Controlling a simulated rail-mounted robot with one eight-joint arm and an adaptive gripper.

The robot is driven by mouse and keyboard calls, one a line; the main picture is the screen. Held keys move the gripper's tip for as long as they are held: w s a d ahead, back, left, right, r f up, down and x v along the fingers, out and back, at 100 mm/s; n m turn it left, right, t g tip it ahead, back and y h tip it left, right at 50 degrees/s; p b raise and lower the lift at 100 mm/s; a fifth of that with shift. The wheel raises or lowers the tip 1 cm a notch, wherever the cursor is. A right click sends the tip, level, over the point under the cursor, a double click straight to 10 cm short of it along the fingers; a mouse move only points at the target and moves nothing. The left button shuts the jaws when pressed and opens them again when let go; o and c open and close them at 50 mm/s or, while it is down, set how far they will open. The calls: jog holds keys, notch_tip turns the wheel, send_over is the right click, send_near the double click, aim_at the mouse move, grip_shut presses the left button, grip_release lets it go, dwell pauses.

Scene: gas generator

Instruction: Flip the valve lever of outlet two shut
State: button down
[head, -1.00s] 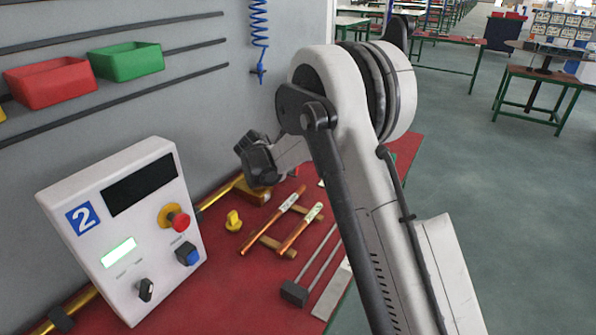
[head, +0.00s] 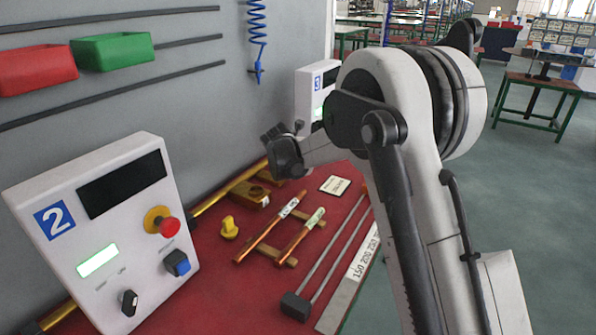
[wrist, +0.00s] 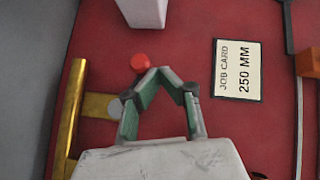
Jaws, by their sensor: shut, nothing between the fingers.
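The white outlet panel marked 2 (head: 100,225) stands at the left of the head view. My gripper (wrist: 158,71) is shut and empty in the wrist view, its green-padded fingertips together. A round red knob (wrist: 141,63) shows just beyond the fingertips, near the brass fitting (wrist: 99,106) and brass pipe (wrist: 70,125). I cannot tell whether this knob belongs to a valve lever, or to which outlet. In the head view, a brass block (head: 249,195) sits on the pipe beyond panel 2. No lever shows clearly there. My arm's dark end is above the bench, fingers unclear.
A yellow piece (head: 229,228), copper rods (head: 270,228), a job card (head: 334,185), a grey tool (head: 297,306) and a ruler (head: 350,280) lie on the red bench. Panel 3 (head: 309,92) stands farther along. A white box edge (wrist: 144,10) tops the wrist view.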

jog(key=shift+w+a+b, duration=0.15)
jog(key=shift+w+b, duration=0.35)
jog(key=shift+w, duration=1.05)
jog(key=s+d, duration=0.1)
jog(key=s+d+b, duration=0.1)
jog(key=s, duration=0.1)
jog(key=shift+s+d, duration=0.3)
jog(key=s+d+r+p, duration=0.1)
jog(key=s+d+r, duration=0.2)
jog(key=s+r, duration=0.2)
notch_tip(320, 180, up, 2)
jog(key=shift+s+d+r, duration=0.1)
jog(key=shift+s+d, duration=0.1)
jog(key=shift+d, duration=0.2)
